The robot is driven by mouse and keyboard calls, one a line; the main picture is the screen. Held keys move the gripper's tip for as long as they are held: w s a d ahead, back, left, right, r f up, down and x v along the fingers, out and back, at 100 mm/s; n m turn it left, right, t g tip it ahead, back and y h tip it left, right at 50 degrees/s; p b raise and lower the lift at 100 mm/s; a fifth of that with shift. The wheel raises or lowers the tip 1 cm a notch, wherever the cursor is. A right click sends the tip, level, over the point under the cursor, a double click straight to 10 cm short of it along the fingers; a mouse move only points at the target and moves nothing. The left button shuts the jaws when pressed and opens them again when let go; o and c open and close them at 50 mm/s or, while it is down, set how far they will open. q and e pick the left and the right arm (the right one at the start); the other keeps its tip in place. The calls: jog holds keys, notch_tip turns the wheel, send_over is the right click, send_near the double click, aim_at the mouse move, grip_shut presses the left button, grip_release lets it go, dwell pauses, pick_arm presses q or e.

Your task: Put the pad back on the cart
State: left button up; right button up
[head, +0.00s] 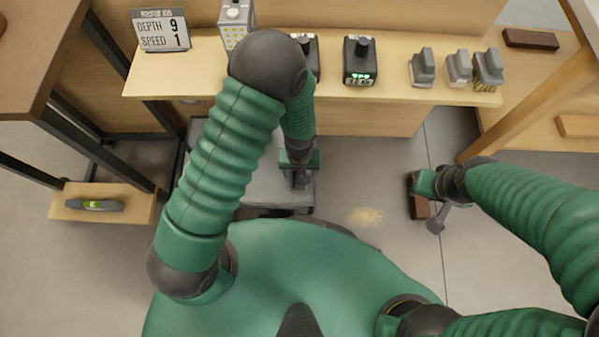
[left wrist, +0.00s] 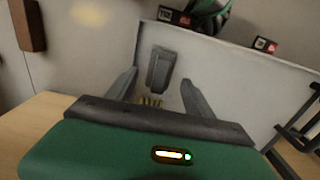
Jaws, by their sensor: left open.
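A grey pad (left wrist: 160,68) with a yellow-and-black striped base shows in the left wrist view, between the spread fingers of my left gripper (left wrist: 157,92). It appears to rest on the cart's grey top (left wrist: 222,70). Both fingers look apart from it. In the head view, the grey cart (head: 245,185) stands below the bench, and my left gripper (head: 300,178) is over its right part; the pad is hard to make out there. My right gripper (head: 432,200) is low at the right, above the floor; its finger gap is unclear.
The bench shelf (head: 390,92) holds several grey handled blocks (head: 424,68), a black unit with green lights (head: 360,62) and a sign (head: 161,30). A brown block (head: 418,208) is beside my right gripper. A low wooden step (head: 80,212) stands left. Floor right of the cart is mostly clear.

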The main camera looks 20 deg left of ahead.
pick_arm(q)
jog(key=s+a+r+m+t+p, duration=0.1)
jog(key=a+r, duration=0.1)
jog(key=r, duration=0.6)
jog(key=s+a+r+m+p, duration=0.1)
jog(key=a+r, duration=0.2)
jog(key=r, duration=0.6)
jog(key=s+a+r+m+t+p, duration=0.1)
jog(key=s+a+r, duration=0.1)
jog(key=r, duration=0.6)
jog(key=shift+a+r+t+p, duration=0.3)
jog(key=shift+a+r, duration=0.1)
jog(key=shift+a, duration=0.35)
pick_arm(e)
jog(key=v, duration=0.2)
jog(key=w+v, duration=0.1)
jog(key=v, duration=0.2)
jog(key=shift+r, duration=0.1)
